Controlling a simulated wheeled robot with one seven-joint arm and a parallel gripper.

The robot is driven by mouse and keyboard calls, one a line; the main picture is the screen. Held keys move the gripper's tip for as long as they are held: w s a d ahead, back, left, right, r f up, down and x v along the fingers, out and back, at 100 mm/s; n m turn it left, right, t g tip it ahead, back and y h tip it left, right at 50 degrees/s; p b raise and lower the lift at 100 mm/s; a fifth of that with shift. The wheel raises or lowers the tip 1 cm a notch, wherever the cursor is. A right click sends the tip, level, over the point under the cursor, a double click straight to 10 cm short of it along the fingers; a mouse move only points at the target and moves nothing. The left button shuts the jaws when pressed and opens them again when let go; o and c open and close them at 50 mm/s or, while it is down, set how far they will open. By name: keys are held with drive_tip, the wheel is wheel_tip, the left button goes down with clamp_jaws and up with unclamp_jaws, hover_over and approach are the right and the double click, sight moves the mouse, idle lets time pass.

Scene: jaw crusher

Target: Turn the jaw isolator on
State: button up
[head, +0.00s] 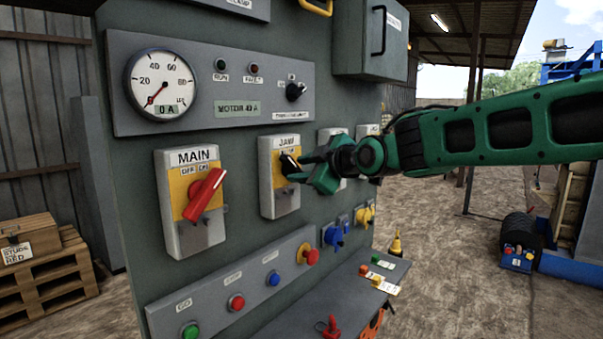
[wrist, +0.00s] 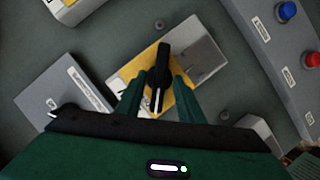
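The jaw isolator (head: 281,203) is a grey box with a yellow plate and a "JAW" label, right of the main isolator on the panel. Its black rotary handle (head: 289,162) is partly covered by my gripper (head: 298,168) in the head view. In the wrist view the jaw isolator (wrist: 205,56) shows its black handle (wrist: 160,68) between the two green fingers of my gripper (wrist: 158,88). The fingers stand apart on either side of the handle, with narrow gaps visible. The small position lettering is not readable.
The main isolator (head: 196,235), with a red handle, is to the left. Above are an ammeter (head: 161,85) reading about zero and a black selector knob (head: 295,91). A push-button strip (head: 260,285) lies below. More isolators, partly hidden by my arm, are to the right.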

drive_tip(key=shift+w+a, duration=0.15)
drive_tip(key=shift+w, duration=0.05)
clamp_jaws()
drive_tip(key=shift+f, duration=0.1)
